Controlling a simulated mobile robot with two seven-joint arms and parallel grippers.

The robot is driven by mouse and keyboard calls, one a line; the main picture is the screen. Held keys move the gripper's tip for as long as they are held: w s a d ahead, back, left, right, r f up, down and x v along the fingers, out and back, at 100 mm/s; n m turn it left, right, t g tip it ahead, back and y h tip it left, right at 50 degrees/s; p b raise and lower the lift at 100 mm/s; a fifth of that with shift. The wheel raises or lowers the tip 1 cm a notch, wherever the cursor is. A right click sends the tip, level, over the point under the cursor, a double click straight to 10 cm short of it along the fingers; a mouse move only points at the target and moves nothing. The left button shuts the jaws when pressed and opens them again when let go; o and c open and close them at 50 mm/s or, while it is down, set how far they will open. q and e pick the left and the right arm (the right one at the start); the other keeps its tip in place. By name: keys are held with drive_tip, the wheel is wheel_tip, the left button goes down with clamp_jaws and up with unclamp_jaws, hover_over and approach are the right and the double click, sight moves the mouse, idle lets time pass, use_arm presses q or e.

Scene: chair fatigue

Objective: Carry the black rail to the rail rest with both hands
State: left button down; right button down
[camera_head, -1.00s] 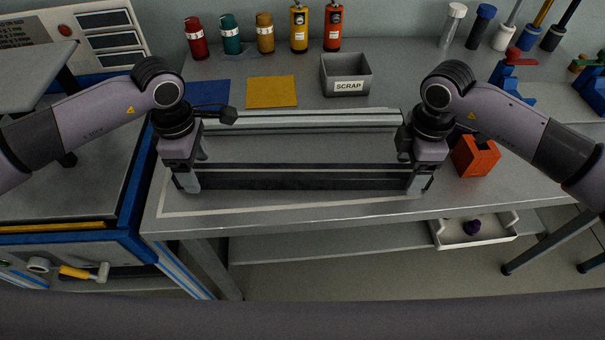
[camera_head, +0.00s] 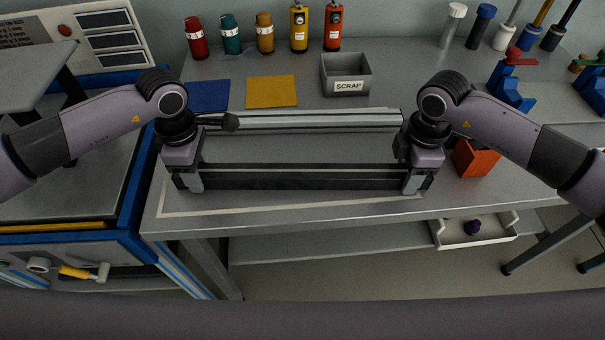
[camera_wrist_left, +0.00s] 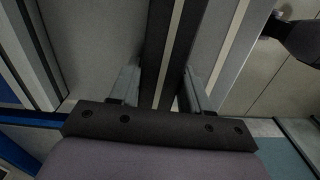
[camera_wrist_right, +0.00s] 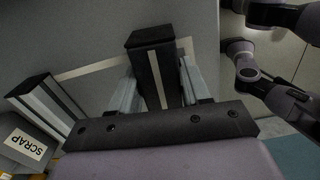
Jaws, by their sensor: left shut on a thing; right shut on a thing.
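The black rail (camera_head: 303,178) lies lengthwise across the front of the workbench, with a pale stripe along its top. My left gripper (camera_head: 187,182) is shut on its left end and my right gripper (camera_head: 415,182) is shut on its right end. In the left wrist view the rail (camera_wrist_left: 172,50) runs between the fingers. In the right wrist view its end (camera_wrist_right: 152,60) sticks out past the fingers. Whether the rail touches the bench or hangs just above it, I cannot tell. I cannot pick out the rail rest for certain.
A silver rail (camera_head: 310,120) lies behind the black rail. A grey scrap bin (camera_head: 346,75), a yellow mat (camera_head: 271,92) and a blue mat (camera_head: 208,96) are further back. An orange block (camera_head: 476,160) stands beside my right gripper. A pale taped line (camera_head: 290,207) runs along the front.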

use_arm(q)
drive_tip(key=shift+r, duration=0.25)
use_arm(e)
drive_tip(key=shift+r, duration=0.2)
